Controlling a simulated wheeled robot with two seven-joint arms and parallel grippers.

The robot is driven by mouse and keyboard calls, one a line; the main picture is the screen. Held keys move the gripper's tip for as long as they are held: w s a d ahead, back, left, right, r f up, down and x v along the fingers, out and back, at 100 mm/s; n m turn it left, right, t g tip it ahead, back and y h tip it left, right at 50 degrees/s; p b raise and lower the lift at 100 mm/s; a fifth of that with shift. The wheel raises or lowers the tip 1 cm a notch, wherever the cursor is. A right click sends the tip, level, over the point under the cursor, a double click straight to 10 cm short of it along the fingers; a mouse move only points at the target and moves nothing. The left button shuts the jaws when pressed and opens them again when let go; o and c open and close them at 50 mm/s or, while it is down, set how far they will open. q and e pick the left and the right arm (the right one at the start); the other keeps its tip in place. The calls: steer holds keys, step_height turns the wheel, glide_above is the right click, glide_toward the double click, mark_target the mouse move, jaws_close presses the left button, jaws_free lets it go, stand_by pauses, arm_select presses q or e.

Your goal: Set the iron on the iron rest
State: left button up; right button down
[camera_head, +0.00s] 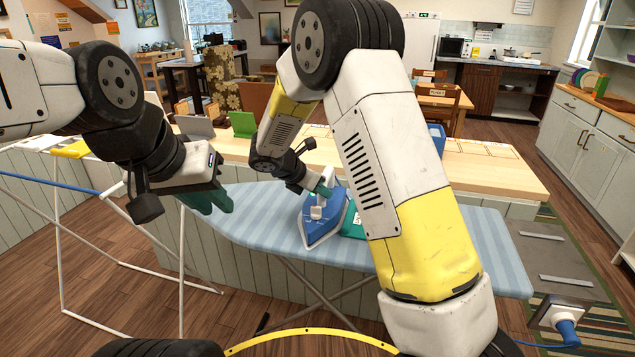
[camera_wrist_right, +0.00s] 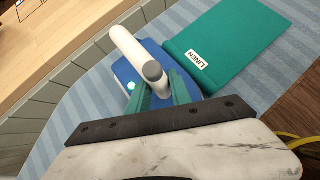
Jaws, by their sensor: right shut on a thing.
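The blue iron (camera_head: 313,226) with a white handle is over the striped ironing board, left of a teal slab (camera_head: 353,226). My right gripper (camera_head: 326,191) is shut on the iron's handle. In the right wrist view, the white handle (camera_wrist_right: 126,46) runs between the teal fingers (camera_wrist_right: 163,92), and the iron's blue body (camera_wrist_right: 128,75) shows below. The teal slab (camera_wrist_right: 225,45) there has a LINEN label; I cannot tell whether it is the iron rest. My left gripper (camera_head: 208,199) hangs over the board's left end, apart from the iron; its finger gap is unclear.
The ironing board (camera_head: 470,250) has clear striped cloth to the right, partly behind my right arm. A wooden counter (camera_head: 480,172) with small upright items runs behind it. A white rack (camera_head: 62,240) stands at left. A socket box with a blue plug (camera_head: 567,328) is at lower right.

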steer(key=c, duration=1.2)
jaws_free()
steer(key=shift+f, duration=0.1)
steer(key=shift+o, duration=0.2)
